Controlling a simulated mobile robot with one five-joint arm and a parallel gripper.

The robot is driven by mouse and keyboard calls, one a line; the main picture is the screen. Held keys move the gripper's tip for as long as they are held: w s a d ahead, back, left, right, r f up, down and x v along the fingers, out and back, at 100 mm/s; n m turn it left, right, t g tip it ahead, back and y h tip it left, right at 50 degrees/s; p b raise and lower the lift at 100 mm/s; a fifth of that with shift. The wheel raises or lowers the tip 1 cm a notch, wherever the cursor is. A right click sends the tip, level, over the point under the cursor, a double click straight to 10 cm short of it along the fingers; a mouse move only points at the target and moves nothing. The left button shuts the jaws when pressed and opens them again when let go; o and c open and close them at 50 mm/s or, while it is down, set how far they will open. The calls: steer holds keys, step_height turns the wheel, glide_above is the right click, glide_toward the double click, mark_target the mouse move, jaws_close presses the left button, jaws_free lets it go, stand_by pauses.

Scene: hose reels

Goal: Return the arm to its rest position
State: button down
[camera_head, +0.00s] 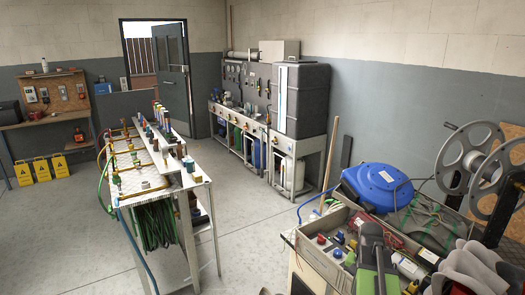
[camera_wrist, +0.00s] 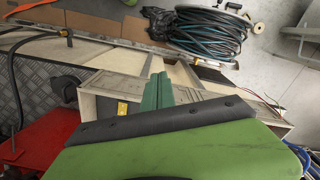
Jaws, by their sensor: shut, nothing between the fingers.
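My gripper (camera_wrist: 157,91) shows in the wrist view as two green fingers side by side beyond a dark band and a broad green body. The fingers are shut with nothing between them. Behind them is a pale open drawer or box (camera_wrist: 103,93), partly hidden by the green body. I cannot tell whether the fingers touch it. In the head view the fingers cannot be made out clearly. A green and grey part of the robot stands at the bottom, right of centre, over the cluttered bench.
In the head view, a blue hose reel (camera_head: 378,187) and a large grey reel (camera_head: 470,160) stand at right. A hose table (camera_head: 150,185) stands left; the floor (camera_head: 255,232) between is clear. In the wrist view, a dark hose coil (camera_wrist: 210,33) lies beyond the fingers and something red (camera_wrist: 45,140) lies lower left.

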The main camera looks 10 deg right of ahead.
steer(key=w+a+f+n+b, duration=0.2)
steer(key=a+n, duration=0.2)
steer(key=a, duration=1.1)
steer(key=w+a+f+n+b, duration=0.2)
steer(key=a+n, duration=0.3)
steer(key=a, duration=1.1)
steer(key=shift+a+f+b, duration=0.15)
steer(key=shift+f+b, duration=0.15)
steer(key=shift+f, duration=0.55)
